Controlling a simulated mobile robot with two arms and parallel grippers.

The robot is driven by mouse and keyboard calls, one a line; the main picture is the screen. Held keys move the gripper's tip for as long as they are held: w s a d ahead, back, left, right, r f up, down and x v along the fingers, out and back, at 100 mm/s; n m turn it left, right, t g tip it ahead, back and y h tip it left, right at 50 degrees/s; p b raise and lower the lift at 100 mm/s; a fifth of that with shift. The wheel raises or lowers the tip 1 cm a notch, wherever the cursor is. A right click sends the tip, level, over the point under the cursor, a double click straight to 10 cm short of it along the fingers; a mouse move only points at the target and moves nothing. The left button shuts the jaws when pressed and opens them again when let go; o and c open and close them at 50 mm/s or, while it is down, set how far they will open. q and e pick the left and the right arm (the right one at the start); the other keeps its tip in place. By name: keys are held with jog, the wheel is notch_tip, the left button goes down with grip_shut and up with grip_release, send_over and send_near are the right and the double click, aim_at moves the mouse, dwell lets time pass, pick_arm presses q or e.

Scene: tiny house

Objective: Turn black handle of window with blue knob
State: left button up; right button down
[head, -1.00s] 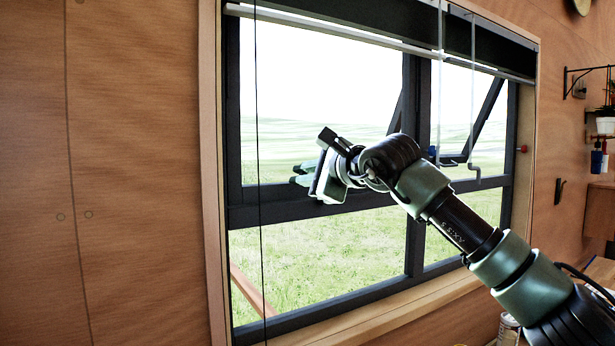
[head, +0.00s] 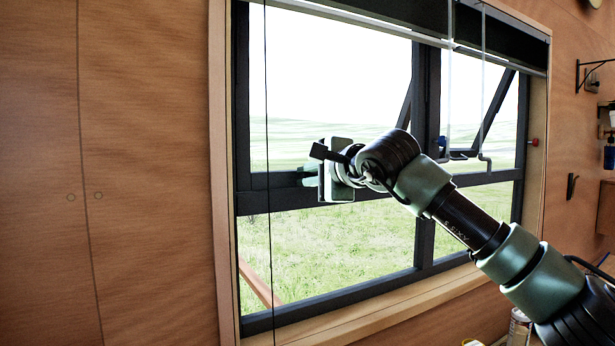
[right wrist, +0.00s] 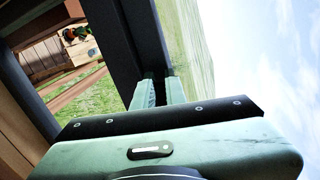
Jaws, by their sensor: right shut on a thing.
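The black-framed window (head: 243,130) fills the middle of the head view. My right gripper (head: 310,176) reaches its left part, at the dark horizontal bar between the upper and lower panes. In the right wrist view its two green fingers (right wrist: 160,90) are closed on a small dark piece, the black handle (right wrist: 158,80), beside the dark frame bar (right wrist: 138,40). The handle is mostly hidden by the fingers, and in the head view the gripper covers it. A small blue knob (head: 442,142) shows right of my wrist, near the middle post. My left gripper is out of view.
A red knob (head: 535,142) sits at the window's right edge. A thin dark cord (head: 268,240) hangs in front of the left pane, and light rods (head: 449,80) hang near the right pane. A wooden sill (head: 400,310) runs below. A can (head: 518,328) stands at the lower right.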

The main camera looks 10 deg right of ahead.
jog(key=c, duration=1.5)
grip_release()
jog(key=shift+o, duration=0.2)
jog(key=b+v, duration=0.3)
jog(key=v, duration=0.4)
jog(key=shift+s, duration=0.4)
jog(key=shift+c, duration=0.3)
